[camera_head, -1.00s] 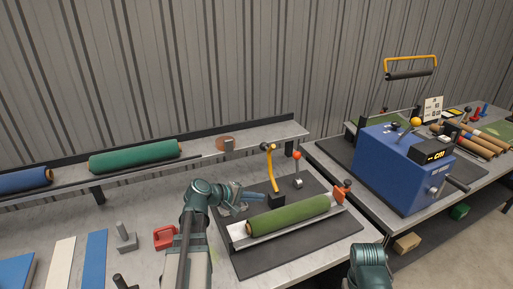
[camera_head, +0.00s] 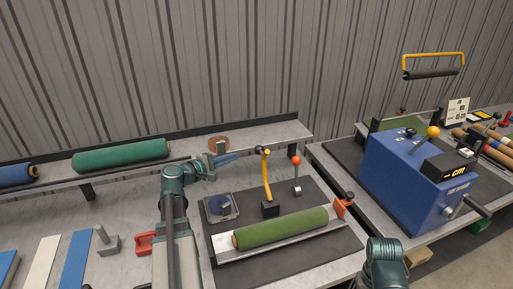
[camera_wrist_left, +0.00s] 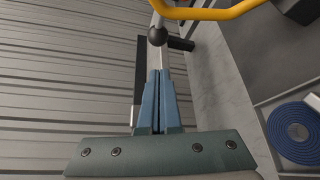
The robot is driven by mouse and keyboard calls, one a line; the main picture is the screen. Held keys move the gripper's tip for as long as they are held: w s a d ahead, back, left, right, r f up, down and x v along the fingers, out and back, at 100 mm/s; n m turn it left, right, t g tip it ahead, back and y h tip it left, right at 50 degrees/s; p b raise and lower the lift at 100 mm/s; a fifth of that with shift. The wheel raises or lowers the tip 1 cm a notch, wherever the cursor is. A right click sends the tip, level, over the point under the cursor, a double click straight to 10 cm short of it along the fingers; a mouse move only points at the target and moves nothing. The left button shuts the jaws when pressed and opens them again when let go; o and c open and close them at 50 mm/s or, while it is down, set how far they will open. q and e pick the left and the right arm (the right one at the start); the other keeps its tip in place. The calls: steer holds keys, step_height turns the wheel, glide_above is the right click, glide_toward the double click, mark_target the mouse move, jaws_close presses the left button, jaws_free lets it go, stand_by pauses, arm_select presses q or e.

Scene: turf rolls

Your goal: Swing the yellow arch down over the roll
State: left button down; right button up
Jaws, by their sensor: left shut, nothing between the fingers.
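The yellow arch (camera_head: 266,178) stands upright from a black block (camera_head: 269,209) behind the roll, with a dark knob at its top. The green roll (camera_head: 282,228) lies in a pale tray (camera_head: 226,255) on a dark mat, uncovered by the arch. My left gripper (camera_head: 234,156) is shut and empty, pointing right just left of the arch's top; I cannot tell whether it touches. In the left wrist view its closed fingers (camera_wrist_left: 158,72) point toward a black knob (camera_wrist_left: 157,36), with the yellow bar (camera_wrist_left: 215,12) beyond. My right gripper is out of view.
A red-knobbed lever (camera_head: 296,174) stands right of the arch, and an orange clamp (camera_head: 343,205) at the roll's right end. A blue machine (camera_head: 410,185) stands on the right. Rolls lie on the back shelf.

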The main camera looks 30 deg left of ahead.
arm_select(q)
steer(key=b+x, duration=0.1)
steer(key=x, duration=0.9)
steer(key=shift+b, duration=0.4)
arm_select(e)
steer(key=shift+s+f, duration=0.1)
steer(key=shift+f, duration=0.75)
arm_select(q)
steer(key=shift+s+d+r, duration=0.1)
steer(key=shift+s+d, duration=0.05)
